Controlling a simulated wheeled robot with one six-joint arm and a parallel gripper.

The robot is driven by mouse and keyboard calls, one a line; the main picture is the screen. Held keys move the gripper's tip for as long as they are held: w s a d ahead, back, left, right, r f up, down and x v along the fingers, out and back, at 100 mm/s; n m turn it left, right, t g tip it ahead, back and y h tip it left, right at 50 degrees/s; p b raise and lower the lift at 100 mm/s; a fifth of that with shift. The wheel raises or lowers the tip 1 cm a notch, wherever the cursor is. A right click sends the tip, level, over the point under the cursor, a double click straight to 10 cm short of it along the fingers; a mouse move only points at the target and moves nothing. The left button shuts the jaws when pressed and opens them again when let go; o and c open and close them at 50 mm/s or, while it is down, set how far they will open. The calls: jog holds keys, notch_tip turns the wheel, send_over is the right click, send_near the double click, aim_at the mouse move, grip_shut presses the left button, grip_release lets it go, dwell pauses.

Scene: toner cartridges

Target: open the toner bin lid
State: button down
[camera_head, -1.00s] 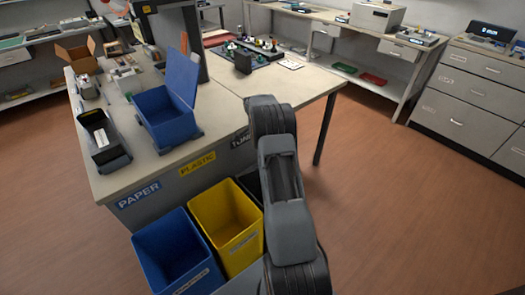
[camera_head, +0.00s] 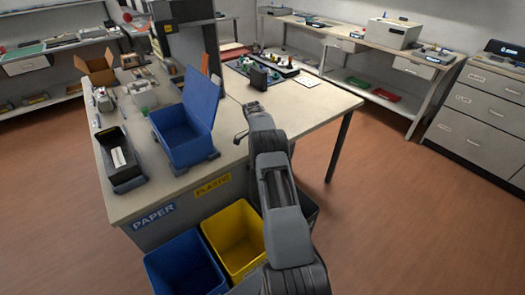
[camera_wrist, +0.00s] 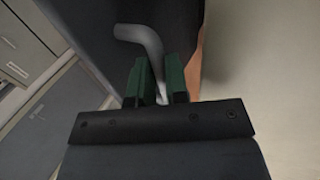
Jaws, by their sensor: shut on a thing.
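My gripper (camera_wrist: 158,85) is shut on a grey bent handle (camera_wrist: 145,42) in the wrist view, with its green fingertips on either side. A dark flat surface (camera_wrist: 85,25) lies beside the handle; I cannot tell for sure that it is the toner bin lid. In the head view my gripper end (camera_head: 252,107) is over the table's front edge, and a small dark hook-shaped part, likely the handle, juts out left of it. A dark bin (camera_head: 308,212), likely the toner bin, shows partly right of my arm. My arm hides most of it and any lid.
A yellow bin (camera_head: 233,235) and a blue bin (camera_head: 185,266) stand on the floor left of my arm. On the table (camera_head: 300,125) are an open blue box (camera_head: 185,138) and a black tray (camera_head: 117,155). Floor to the right is clear.

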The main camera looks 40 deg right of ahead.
jog(key=shift+f, duration=0.6)
jog(key=c, duration=1.3)
grip_release()
jog(key=shift+w+d, duration=0.1)
jog(key=shift+d, duration=0.05)
jog(key=shift+o, duration=0.9)
jog(key=shift+r, duration=0.2)
jog(key=shift+w+r, duration=0.1)
